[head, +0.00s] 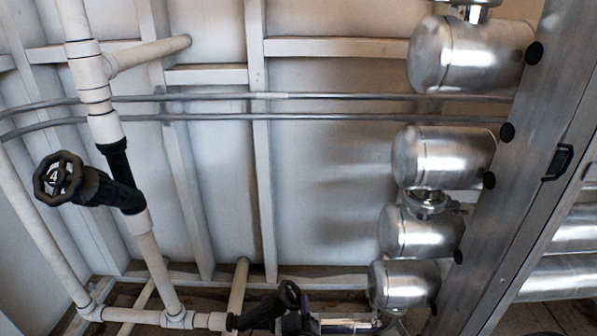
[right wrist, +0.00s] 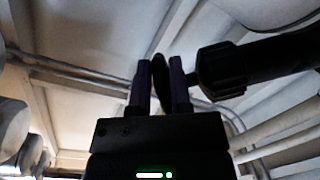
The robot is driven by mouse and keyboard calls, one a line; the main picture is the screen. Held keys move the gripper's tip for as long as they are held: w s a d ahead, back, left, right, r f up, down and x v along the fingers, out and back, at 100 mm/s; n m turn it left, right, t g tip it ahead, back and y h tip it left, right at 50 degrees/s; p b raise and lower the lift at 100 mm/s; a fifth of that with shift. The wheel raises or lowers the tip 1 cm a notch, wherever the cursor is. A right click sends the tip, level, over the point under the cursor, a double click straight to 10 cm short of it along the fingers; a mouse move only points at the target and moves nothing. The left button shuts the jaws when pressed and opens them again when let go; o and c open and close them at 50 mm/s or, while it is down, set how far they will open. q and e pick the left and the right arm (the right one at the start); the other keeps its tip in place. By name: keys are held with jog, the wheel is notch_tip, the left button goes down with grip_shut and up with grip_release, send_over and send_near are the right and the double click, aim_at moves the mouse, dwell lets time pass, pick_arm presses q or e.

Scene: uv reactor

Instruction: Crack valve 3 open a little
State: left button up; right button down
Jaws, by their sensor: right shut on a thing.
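A black valve with a handwheel (head: 289,295) sits low in the head view, on the white pipe near the bottom edge. No number shows on it. My right gripper (right wrist: 161,68) is shut on the rim of this handwheel, which stands edge-on between its two fingers in the right wrist view. The black valve body (right wrist: 222,82) lies just right of the fingers there. In the head view my right gripper (head: 293,320) is partly cut off at the bottom, just below the wheel. My left gripper is not in view.
White pipes (head: 155,255) run up the left and along the bottom. Several shiny metal cylinders (head: 445,157) stick out from a metal column (head: 520,170) at the right. Two thin grey conduits (head: 330,97) cross the panelled wall. The space before the middle wall is clear.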

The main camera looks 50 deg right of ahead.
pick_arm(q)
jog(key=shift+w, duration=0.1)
pick_arm(e)
jog(key=shift+d+r, duration=0.15)
jog(key=shift+d, duration=0.1)
jog(key=c, duration=0.6)
grip_release()
jog(key=shift+s, duration=0.15)
jog(key=shift+c, duration=0.2)
jog(key=shift+s+a, duration=0.1)
jog(key=shift+a, duration=0.15)
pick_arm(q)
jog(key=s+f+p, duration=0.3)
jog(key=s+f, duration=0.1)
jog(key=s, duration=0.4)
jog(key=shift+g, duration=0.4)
pick_arm(e)
jog(key=v, duration=0.9)
jog(key=shift+s, duration=0.2)
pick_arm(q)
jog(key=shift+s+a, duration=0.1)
pick_arm(e)
jog(key=shift+a, duration=0.1)
